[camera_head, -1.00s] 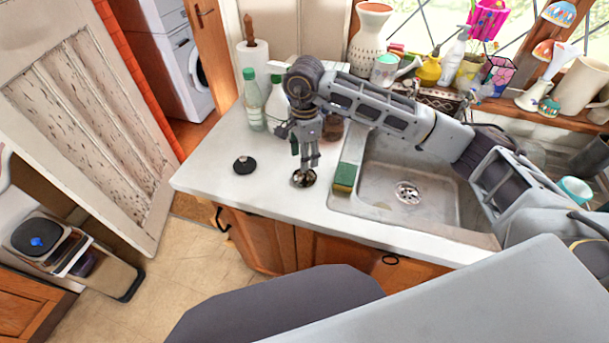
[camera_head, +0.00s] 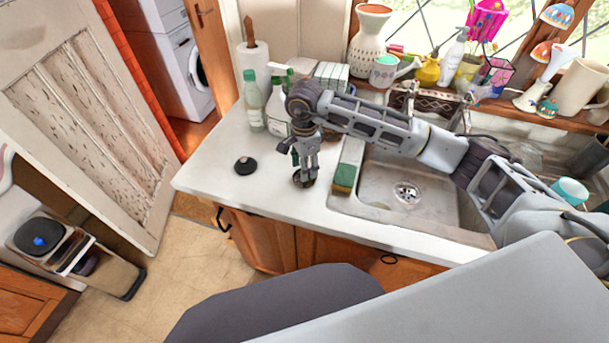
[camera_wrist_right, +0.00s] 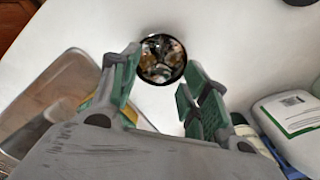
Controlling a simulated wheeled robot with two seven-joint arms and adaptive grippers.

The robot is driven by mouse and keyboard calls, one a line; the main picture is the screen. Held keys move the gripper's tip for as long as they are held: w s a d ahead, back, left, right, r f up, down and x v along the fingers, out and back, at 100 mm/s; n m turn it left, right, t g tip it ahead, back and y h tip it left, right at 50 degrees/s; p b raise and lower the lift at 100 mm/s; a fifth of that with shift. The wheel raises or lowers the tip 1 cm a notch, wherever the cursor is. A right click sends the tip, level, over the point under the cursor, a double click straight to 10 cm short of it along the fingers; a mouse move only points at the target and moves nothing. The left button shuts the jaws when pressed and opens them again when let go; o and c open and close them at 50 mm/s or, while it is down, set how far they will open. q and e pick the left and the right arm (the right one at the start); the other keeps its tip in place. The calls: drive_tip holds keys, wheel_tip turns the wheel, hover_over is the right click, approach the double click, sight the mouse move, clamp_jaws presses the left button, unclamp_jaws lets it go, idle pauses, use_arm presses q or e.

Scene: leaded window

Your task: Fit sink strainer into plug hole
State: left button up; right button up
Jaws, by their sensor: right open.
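The sink strainer (camera_head: 304,182), a small round shiny piece with a dark rim, lies on the white worktop left of the sink. In the right wrist view the strainer (camera_wrist_right: 161,60) shows whole, between and just beyond the fingertips. My right gripper (camera_head: 306,174) points down over it, open and empty, and partly hides it in the head view. Its green-padded fingers (camera_wrist_right: 162,72) stand apart on either side; I cannot tell whether they touch it. The plug hole (camera_head: 405,192) is in the floor of the metal sink (camera_head: 385,205). My left gripper is not in view.
A black plug-like disc (camera_head: 245,166) lies left of the strainer. A green and yellow sponge (camera_head: 344,178) sits on the sink's left edge. Bottles (camera_head: 253,105) and a paper roll (camera_head: 254,62) stand behind. The worktop's front left is clear.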

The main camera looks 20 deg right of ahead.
drive_tip(key=shift+f, duration=1.05)
drive_tip(key=shift+c, duration=0.4)
clamp_jaws()
